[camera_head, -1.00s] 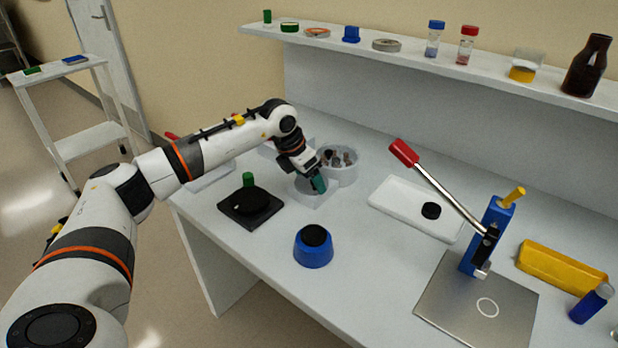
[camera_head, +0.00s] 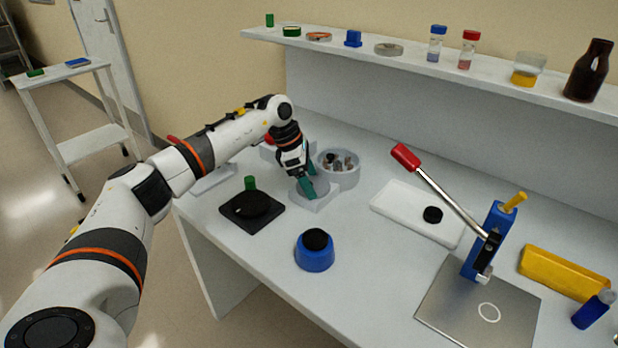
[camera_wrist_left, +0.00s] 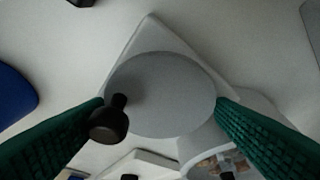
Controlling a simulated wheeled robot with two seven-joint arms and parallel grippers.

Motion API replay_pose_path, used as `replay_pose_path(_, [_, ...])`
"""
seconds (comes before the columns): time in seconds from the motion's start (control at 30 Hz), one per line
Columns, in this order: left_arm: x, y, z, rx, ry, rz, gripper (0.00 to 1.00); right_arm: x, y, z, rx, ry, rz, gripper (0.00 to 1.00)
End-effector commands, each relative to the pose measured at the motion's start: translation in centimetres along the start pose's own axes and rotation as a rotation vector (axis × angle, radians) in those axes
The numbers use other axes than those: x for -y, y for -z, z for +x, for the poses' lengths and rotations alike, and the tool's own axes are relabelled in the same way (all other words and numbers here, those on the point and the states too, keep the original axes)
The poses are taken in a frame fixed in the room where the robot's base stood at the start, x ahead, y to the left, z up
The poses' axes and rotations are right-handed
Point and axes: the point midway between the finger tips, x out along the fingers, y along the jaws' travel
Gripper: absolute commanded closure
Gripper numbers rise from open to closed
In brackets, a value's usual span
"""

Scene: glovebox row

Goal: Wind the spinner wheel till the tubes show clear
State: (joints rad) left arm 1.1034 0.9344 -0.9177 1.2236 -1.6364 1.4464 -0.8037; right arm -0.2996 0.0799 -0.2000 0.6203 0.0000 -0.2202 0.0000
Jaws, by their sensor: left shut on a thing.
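The spinner wheel (camera_wrist_left: 160,90) is a flat grey disc with a black knob (camera_wrist_left: 109,122) near its rim, over a pale grey base (camera_head: 318,203). In the head view my left gripper (camera_head: 305,190) mostly hides the wheel. My right gripper is not in view.
A white tray (camera_head: 400,208) and a blue press with a red-tipped lever (camera_head: 487,243) stand right. A shelf (camera_head: 400,60) runs behind.

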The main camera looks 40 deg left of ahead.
Motion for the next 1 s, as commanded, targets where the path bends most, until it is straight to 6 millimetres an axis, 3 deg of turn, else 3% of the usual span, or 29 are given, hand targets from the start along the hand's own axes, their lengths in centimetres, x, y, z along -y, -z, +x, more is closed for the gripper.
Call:
replay_pose_path(0.43, [0.1, 0.0, -0.1, -0.001, 0.002, 0.011, 0.45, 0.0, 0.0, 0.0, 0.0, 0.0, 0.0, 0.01])
replay_pose_path(0.47, [0.1, 0.0, -0.1, -0.001, 0.002, 0.01, 0.19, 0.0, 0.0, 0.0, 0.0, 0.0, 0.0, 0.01])
replay_pose_path(0.5, [0.1, 0.0, -0.1, -0.001, 0.002, 0.01, 0.13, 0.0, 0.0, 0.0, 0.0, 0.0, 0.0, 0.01])
replay_pose_path(0.83, [0.1, 0.0, -0.3, 0.0, 0.0, 0.009, 0.13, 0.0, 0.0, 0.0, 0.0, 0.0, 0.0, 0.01])
replay_pose_path(1.0, [0.1, -0.1, -2.6, -0.001, 0.002, 0.008, 0.13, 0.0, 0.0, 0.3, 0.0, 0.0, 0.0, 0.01])
